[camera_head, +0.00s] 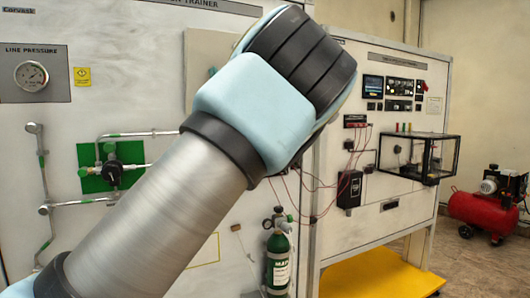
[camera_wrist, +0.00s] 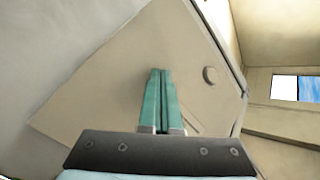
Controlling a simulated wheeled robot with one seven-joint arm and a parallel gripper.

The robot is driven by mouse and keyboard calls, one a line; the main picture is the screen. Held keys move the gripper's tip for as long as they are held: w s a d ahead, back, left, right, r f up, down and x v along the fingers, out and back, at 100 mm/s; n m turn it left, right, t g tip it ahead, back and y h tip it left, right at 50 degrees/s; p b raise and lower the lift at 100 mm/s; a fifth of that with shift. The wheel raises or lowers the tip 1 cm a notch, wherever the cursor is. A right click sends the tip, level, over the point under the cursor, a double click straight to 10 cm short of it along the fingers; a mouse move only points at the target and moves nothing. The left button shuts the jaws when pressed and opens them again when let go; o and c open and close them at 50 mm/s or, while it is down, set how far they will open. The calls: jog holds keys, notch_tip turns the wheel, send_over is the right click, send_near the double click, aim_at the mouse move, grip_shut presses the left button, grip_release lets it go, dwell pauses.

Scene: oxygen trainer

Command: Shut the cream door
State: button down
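The cream door (camera_wrist: 110,85) fills much of the wrist view as a flat beige panel, tilted in the picture, with a round knob (camera_wrist: 210,75) near its right edge. In the head view, part of the cream door (camera_head: 205,55) shows on the white trainer panel, mostly hidden behind my arm. My gripper (camera_wrist: 161,72) has its two teal fingers together with nothing between them, pointing at the door left of the knob. I cannot tell whether the fingertips touch the door or how far it stands open.
A pressure gauge (camera_head: 31,75), a green valve plate (camera_head: 95,172) and pipes are on the panel at left. A green cylinder (camera_head: 278,262) stands below my arm. A second panel (camera_head: 395,60) with a clear box and a red compressor (camera_head: 485,210) are at right.

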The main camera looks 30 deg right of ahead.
jog(key=shift+w+d+r, duration=0.1)
jog(key=shift+w+r, duration=0.1)
jog(key=shift+w, duration=0.25)
jog(key=shift+w+d+r, duration=0.1)
jog(key=shift+w+r, duration=0.05)
jog(key=shift+w, duration=0.3)
jog(key=shift+w, duration=0.55)
jog(key=shift+s, duration=0.1)
jog(key=s+a, duration=0.1)
jog(key=s, duration=0.6)
jog(key=shift+s+b, duration=0.35)
jog(key=shift+s, duration=0.05)
